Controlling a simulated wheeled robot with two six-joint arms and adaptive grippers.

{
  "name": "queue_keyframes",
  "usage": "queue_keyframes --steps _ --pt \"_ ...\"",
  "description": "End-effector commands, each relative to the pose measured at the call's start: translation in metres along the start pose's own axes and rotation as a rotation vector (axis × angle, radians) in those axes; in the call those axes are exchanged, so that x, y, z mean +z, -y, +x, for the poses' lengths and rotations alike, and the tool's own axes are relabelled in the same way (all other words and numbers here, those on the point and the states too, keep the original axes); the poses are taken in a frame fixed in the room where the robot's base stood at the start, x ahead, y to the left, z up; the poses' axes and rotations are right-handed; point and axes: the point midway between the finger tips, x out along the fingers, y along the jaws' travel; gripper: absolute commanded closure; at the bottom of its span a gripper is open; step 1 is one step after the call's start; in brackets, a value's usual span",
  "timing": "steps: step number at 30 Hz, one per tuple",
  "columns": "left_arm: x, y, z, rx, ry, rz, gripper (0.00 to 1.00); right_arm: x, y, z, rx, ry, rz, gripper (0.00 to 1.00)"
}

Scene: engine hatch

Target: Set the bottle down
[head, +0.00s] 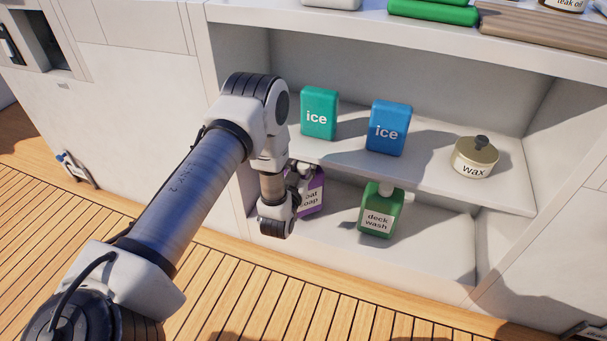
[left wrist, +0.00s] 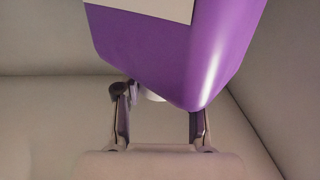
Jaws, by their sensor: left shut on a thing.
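The purple bottle (head: 315,196), with a pale label reading "soap" in its lower line, is at the left end of the lower shelf (head: 421,256), partly hidden behind my left gripper (head: 302,176). The gripper is shut on the bottle near its top. In the left wrist view the purple bottle (left wrist: 190,50) fills the upper middle, with the two fingers of my left gripper (left wrist: 160,122) at either side of its narrow end. I cannot tell whether its base touches the shelf. My right gripper is not in view.
A green deck wash bottle (head: 381,209) stands to the right on the lower shelf. The upper shelf (head: 430,176) holds a teal ice pack (head: 319,113), a blue ice pack (head: 389,127) and a wax tin (head: 475,158). The locker's left wall is close beside my gripper.

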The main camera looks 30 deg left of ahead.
Motion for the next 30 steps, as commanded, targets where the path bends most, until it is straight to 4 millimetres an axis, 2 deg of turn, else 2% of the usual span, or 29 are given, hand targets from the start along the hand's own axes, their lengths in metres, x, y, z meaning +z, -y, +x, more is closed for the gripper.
queue_keyframes --steps 1,3,15,16,18,28,30 --pt "0.0102 -0.0002 0.0012 0.000 -0.005 0.000 1.00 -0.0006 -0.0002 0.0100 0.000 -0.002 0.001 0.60" --pt "0.0149 -0.0003 0.0016 0.000 -0.005 0.000 1.00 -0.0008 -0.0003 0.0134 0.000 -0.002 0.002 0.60" --pt "0.0171 -0.0003 0.0016 0.000 -0.005 0.000 1.00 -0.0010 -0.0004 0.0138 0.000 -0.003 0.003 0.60" --pt "0.0192 -0.0001 0.0009 0.000 0.000 0.000 0.57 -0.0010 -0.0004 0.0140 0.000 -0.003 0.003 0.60" --pt "0.0185 -0.0001 0.0009 0.000 0.000 0.000 0.36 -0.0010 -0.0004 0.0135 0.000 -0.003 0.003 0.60" --pt "0.0157 -0.0001 0.0008 0.000 -0.001 0.000 0.36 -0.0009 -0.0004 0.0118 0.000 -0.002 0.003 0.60" --pt "0.0148 -0.0002 -0.0052 0.000 0.003 0.000 0.36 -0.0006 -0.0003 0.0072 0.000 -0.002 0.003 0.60"
